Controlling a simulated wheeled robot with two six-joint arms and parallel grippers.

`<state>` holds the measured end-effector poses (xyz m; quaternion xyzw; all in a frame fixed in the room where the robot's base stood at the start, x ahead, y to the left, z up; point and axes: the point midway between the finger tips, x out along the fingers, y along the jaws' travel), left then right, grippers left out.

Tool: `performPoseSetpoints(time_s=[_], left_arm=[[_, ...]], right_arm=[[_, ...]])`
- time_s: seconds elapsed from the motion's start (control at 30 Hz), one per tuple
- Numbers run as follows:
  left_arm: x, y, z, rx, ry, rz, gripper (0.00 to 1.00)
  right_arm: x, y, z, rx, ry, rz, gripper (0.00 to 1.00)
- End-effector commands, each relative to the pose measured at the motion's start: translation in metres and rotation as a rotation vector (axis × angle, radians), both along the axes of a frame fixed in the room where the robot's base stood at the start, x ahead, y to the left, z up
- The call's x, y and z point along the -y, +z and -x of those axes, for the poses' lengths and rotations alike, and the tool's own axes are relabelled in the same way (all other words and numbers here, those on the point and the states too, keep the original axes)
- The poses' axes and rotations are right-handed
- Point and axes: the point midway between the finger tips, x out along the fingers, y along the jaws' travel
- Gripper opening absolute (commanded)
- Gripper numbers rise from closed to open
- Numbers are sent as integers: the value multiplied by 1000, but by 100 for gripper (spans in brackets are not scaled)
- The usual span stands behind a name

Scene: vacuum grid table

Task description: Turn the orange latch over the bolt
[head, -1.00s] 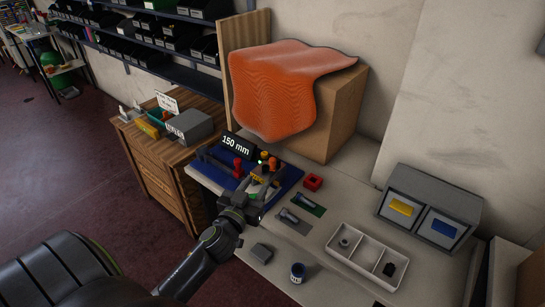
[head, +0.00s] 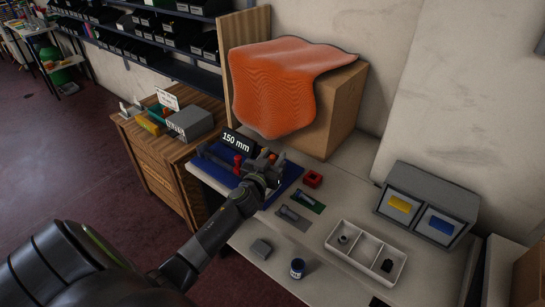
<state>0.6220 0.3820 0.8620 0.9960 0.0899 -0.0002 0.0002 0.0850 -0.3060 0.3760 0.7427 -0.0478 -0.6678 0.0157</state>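My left gripper (head: 268,160) is over the blue fixture board (head: 292,178) at the back left of the table. Its fingers hide most of the fixture there, and I cannot tell whether they are open or shut. No orange latch can be made out clearly, and the bolt under it is hidden by the gripper. A red part (head: 238,160) of the fixture shows just left of the gripper. A black sign reading 150 mm (head: 237,141) stands behind the fixture. My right gripper is not in view.
A red block (head: 313,179) sits right of the board. Bolts lie on a grey plate (head: 293,219) and a green plate (head: 309,202). An orange cloth (head: 280,90) drapes a box behind.

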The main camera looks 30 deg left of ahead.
Motion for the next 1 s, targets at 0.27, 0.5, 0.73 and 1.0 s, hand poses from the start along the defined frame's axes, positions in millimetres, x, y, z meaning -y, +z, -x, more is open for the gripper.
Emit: performPoseSetpoints(time_s=[0.27,0.5,0.73,1.0], left_arm=[[0,0,0,0,0,-1,16],[0,0,0,0,-2,-1,0],[-3,0,1,-6,-47,-3,0],[-11,4,3,-8,-191,-4,0]], right_arm=[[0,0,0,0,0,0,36],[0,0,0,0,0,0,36],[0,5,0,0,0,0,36],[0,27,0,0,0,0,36]])
